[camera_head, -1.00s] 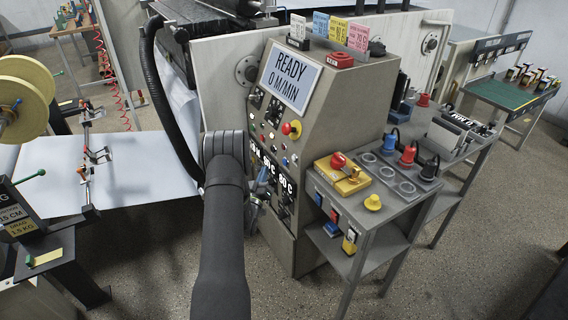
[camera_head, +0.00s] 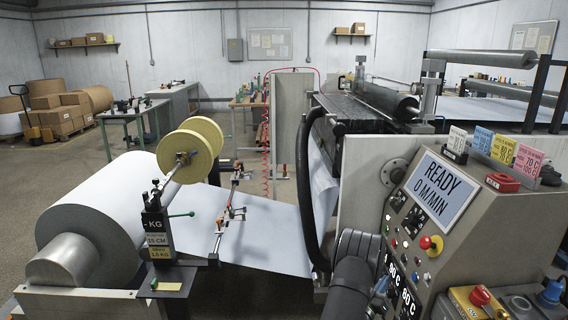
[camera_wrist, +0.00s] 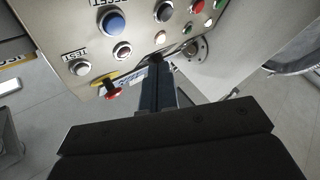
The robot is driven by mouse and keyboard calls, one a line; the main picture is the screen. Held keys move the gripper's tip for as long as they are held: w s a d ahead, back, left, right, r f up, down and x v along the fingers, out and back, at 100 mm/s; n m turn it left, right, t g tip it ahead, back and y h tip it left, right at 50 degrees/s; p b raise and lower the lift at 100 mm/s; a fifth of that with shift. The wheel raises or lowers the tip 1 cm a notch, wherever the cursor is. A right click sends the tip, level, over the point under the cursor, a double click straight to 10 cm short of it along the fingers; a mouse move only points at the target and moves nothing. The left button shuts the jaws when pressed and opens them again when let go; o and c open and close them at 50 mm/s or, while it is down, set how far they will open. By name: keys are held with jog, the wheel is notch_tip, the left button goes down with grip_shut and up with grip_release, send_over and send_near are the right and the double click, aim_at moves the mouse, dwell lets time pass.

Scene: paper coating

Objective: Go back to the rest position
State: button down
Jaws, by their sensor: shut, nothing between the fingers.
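My gripper (camera_wrist: 157,75) is shut and empty in the wrist view. Its fingers point toward the front of the grey control console (camera_wrist: 190,60), below the row of buttons; whether they touch it I cannot tell. In the camera_head view my dark arm rises at the bottom, just left of the console (camera_head: 480,245). There the gripper (camera_head: 380,287) is small and partly hidden beside the console's front. The console's screen (camera_head: 440,188) reads "READY 0 M/MIN".
A red and yellow emergency stop (camera_head: 431,244) sticks out from the console; it also shows in the wrist view (camera_wrist: 111,88). A black hose (camera_head: 303,200) hangs close behind my arm. A large paper roll (camera_head: 95,205) stands at the left, its white web (camera_head: 265,235) running toward the machine.

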jog(key=shift+a, duration=1.2)
